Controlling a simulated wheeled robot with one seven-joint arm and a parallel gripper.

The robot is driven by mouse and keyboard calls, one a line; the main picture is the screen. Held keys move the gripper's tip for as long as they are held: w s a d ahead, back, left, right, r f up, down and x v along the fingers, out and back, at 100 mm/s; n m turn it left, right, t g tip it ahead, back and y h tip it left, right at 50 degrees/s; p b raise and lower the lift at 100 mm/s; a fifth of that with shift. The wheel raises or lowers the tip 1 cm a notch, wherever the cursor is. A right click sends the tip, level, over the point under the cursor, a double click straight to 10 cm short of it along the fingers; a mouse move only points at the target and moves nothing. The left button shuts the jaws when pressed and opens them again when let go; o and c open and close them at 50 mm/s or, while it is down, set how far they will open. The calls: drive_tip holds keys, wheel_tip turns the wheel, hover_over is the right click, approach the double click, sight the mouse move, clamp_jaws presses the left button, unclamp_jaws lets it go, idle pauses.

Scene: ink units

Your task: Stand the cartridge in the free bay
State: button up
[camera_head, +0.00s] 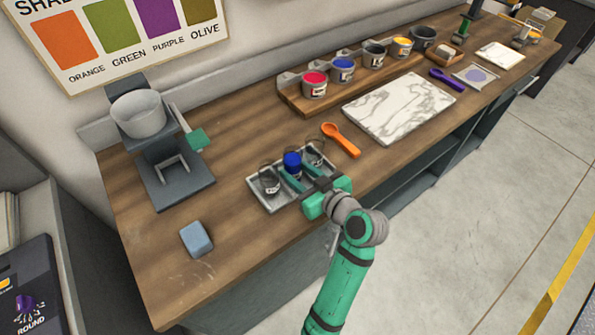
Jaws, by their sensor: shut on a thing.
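A cartridge with a blue top (292,160) stands out at the middle of a pale metal tray (264,208) on the wooden bench. My gripper (294,171) reaches in from the front right with its green fingers around the cartridge and is shut on it. The cartridge looks about upright; its lower part is hidden by the fingers, so I cannot tell if it touches the tray. A dark-rimmed, clear container (269,180) stands left of it in the tray. Another dark-rimmed container (315,153) is to its right, partly hidden by my gripper.
An orange scoop (341,139) lies right behind the tray. A grey press-like stand with a white bowl (138,115) stands at the left. A blue block (196,239) lies front left. A rack of paint cups (314,85) and a marble slab (399,104) are farther back.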

drive_tip(key=shift+w+f, duration=0.1)
drive_tip(key=o, duration=0.9)
drive_tip(key=shift+c, duration=0.2)
drive_tip(key=v, duration=1.2)
